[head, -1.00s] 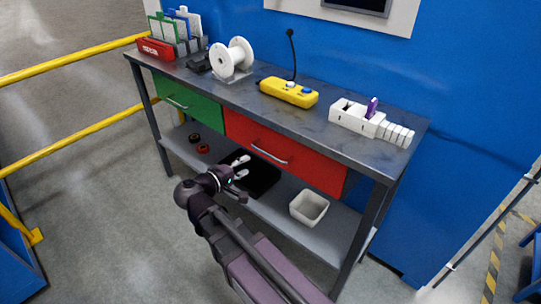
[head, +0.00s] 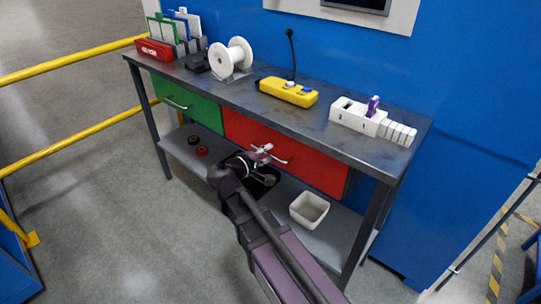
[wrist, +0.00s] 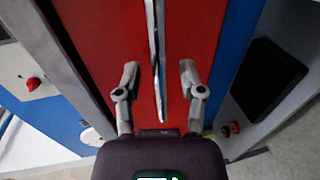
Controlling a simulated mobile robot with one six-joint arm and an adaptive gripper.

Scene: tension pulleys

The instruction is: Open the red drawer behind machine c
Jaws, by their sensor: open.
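The red drawer (head: 310,165) is closed under the workbench top, right of the green drawer. Its silver bar handle (head: 277,157) runs across its front. My gripper (head: 265,153) is at the drawer front, near the left part of the handle. In the wrist view my gripper (wrist: 157,78) is open, with one finger on each side of the handle (wrist: 157,60). Gaps show between the fingers and the handle, and the red drawer front (wrist: 120,35) lies behind them. How far the fingertips are from the drawer face is hard to tell.
The workbench top (head: 215,85) holds a white spool (head: 231,58), a yellow control box (head: 288,91) and a white block holder (head: 358,118). A green drawer (head: 189,103) is to the left. The lower shelf (head: 279,207) holds a white bin (head: 309,209) and a black tray.

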